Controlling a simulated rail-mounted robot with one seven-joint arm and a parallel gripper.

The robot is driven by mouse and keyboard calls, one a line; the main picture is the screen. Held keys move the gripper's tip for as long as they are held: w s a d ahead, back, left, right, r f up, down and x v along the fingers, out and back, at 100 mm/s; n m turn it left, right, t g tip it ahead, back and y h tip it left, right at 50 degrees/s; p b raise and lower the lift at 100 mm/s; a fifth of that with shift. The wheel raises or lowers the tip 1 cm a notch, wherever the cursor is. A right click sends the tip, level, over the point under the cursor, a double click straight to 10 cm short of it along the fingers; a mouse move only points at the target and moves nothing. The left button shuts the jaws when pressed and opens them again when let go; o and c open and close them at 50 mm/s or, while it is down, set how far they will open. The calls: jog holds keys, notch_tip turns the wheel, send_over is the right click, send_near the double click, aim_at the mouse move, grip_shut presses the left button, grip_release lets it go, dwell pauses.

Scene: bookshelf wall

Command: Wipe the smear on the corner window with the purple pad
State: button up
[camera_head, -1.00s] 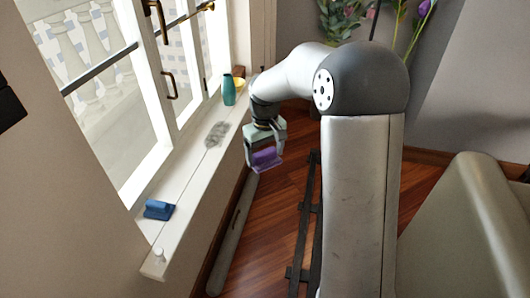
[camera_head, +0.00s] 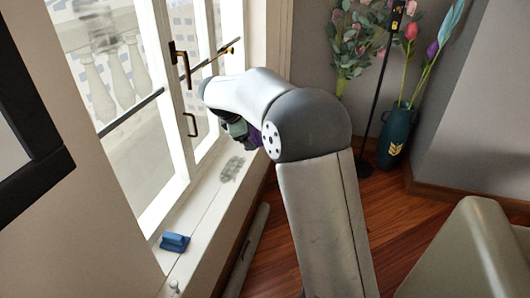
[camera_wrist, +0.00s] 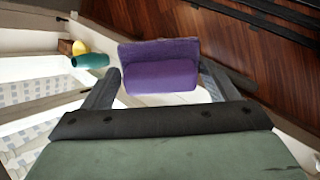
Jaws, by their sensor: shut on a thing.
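The purple pad (camera_wrist: 160,65) is held between the two fingers of my gripper (camera_wrist: 157,80) in the wrist view. In the head view my gripper (camera_head: 238,130) is beside the window, mostly behind my arm, and only a bit of purple pad (camera_head: 254,137) shows. A grey smear (camera_head: 104,30) shows on the upper left pane of the window (camera_head: 130,110), to the left of my gripper and apart from it. A second grey smear (camera_head: 232,169) lies on the white sill below my gripper.
A blue pad (camera_head: 174,242) rests on the near sill (camera_head: 205,205). In the wrist view a teal bottle (camera_wrist: 90,61) and a yellow bowl (camera_wrist: 79,48) stand on the sill. A dark vase (camera_head: 397,135) with flowers stands at the back right.

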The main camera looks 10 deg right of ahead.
jog(key=a+r+n+t+y+p, duration=0.1)
jog(key=a+r+n+t+y, duration=0.1)
jog(key=a+r+n+t, duration=0.3)
notch_tip(320, 180, up, 3)
jog(key=shift+w+a+f+n+y+p, duration=0.1)
jog(key=shift+w+a+n+y+p, duration=0.1)
jog(key=shift+w+n+y+p, duration=0.3)
jog(key=a+r+n+y, duration=0.1)
jog(key=a+r+n+t+y, duration=0.1)
jog(key=a+r+n, duration=0.1)
jog(key=s+a+r+n+t+y+p, duration=0.1)
jog(key=a+r+y, duration=0.1)
jog(key=shift+r+n, duration=0.1)
jog(key=shift+n, duration=0.3)
jog(key=c, duration=0.6)
jog(key=s+a+r+n+g+y+p, duration=0.4)
jog(key=s+a+r+n+y+p, duration=0.2)
jog(key=s+a+r+n+y, duration=0.7)
jog(key=shift+w+a+r+m+y+p, duration=0.2)
jog(key=shift+w+a+m+p, duration=0.15)
jog(key=shift+w+a, duration=0.45)
jog(key=shift+w+a+r+m+y+p, duration=0.15)
jog(key=shift+w+a+m+p, duration=0.25)
jog(key=shift+a, duration=0.75)
jog(key=shift+w+a+r+m+y+p, duration=0.15)
jog(key=shift+w+a+m, duration=0.3)
jog(key=shift+w+a, duration=0.45)
